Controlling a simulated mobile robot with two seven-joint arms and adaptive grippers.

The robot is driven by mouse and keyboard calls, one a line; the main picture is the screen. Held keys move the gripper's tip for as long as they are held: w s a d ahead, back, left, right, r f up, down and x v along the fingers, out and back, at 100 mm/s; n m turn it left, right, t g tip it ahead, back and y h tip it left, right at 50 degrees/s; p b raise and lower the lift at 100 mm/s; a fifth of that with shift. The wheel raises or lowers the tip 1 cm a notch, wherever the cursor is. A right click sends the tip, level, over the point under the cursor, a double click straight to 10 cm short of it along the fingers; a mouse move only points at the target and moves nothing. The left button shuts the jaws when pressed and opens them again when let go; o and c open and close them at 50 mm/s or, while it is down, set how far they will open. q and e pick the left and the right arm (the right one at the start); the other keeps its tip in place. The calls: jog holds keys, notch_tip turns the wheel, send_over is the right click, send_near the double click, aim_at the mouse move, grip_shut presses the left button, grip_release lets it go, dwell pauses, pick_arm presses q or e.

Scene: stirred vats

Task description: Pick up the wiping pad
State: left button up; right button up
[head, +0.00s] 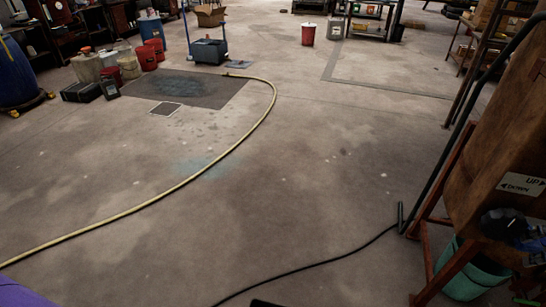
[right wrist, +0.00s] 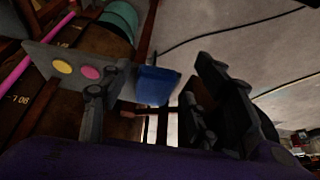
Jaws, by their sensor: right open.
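A blue block-like thing (right wrist: 157,86), which may be the wiping pad, shows in the right wrist view between the fingers of my right gripper (right wrist: 149,78). The gripper is open, with one dark finger to the left of the blue thing and one to the right. I cannot tell how far beyond the fingertips it lies, and I see no contact. In the head view a bit of blue (head: 533,240) shows at the right edge, partly cut off; I cannot tell whether it is the same thing. My left gripper is not in view.
A tall brown vat stand (head: 500,150) with an UP/DOWN label fills the right side, a green bucket (head: 472,275) under it. A panel with yellow and pink buttons (right wrist: 75,68) is near my right gripper. A yellow hose (head: 190,178) crosses the mostly clear floor.

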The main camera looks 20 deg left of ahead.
aim_at(531, 243)
jog(key=shift+w+a, duration=0.1)
jog(key=shift+w, duration=0.4)
jog(key=shift+w+a, duration=0.15)
jog(key=shift+w, duration=1.05)
jog(key=shift+x, duration=1.2)
jog(key=shift+w+f, duration=0.3)
jog(key=c, duration=0.8)
jog(key=shift+r, duration=0.15)
